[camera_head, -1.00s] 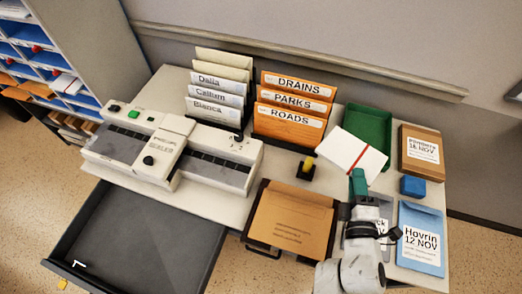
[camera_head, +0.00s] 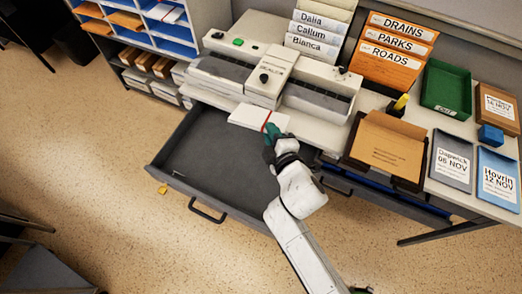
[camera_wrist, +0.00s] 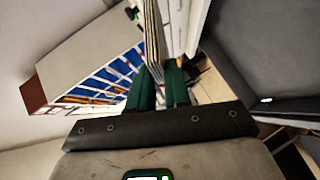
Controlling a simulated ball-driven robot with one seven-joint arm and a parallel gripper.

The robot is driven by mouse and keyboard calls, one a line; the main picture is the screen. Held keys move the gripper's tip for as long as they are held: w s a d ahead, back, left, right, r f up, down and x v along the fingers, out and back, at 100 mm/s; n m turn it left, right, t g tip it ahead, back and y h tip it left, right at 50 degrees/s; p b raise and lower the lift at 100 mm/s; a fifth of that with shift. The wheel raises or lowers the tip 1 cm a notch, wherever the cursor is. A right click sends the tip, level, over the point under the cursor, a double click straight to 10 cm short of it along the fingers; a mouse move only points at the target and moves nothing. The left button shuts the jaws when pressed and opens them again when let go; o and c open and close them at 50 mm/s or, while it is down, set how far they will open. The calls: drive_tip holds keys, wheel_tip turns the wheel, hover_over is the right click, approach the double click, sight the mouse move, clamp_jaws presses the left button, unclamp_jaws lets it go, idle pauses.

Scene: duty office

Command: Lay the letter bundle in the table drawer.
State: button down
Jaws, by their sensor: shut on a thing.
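The letter bundle (camera_head: 250,117) is a white stack with a red band. My gripper (camera_head: 270,133) has green fingers shut on the bundle's right end and holds it over the back part of the table drawer (camera_head: 200,155). The drawer is pulled out, and its grey floor looks bare apart from a small pale mark or thing at its left. In the wrist view the bundle (camera_wrist: 152,35) shows edge-on between the green fingertips (camera_wrist: 158,75). The grey drawer (camera_wrist: 270,45) fills the right of that view. I cannot tell the bundle's exact height.
The sealing machine (camera_head: 268,80) stands on the table right behind the drawer. A brown box (camera_head: 385,145), green tray (camera_head: 447,88), blue block (camera_head: 490,135) and folders (camera_head: 450,160) are to the right. Pigeonhole shelves (camera_head: 150,40) stand at the left. The floor in front is open.

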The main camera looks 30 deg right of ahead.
drive_tip(key=shift+s+a+f+m+g+b, duration=0.1)
drive_tip(key=shift+a+f+m+g+b, duration=0.25)
drive_tip(key=shift+f+b, duration=2.45)
drive_tip(key=shift+s+a+f+m+g+b, duration=0.2)
drive_tip(key=shift+f+m+g+b, duration=0.3)
drive_tip(key=shift+f+b, duration=2.35)
drive_tip(key=shift+s+a+f+m+g+b, duration=0.1)
drive_tip(key=shift+a+f+m+g+b, duration=0.25)
drive_tip(key=shift+f+b, duration=2.45)
wheel_tip(320, 180, down, 2)
drive_tip(key=shift+d+f+p, duration=0.1)
drive_tip(key=shift+f+p, duration=0.1)
drive_tip(key=shift+p, duration=1)
drive_tip(key=c, duration=1)
unclamp_jaws()
drive_tip(key=v, duration=1)
drive_tip(key=shift+s+a+r+p, duration=0.2)
drive_tip(key=shift+s+r+p, duration=0.05)
drive_tip(key=shift+r+p, duration=0.1)
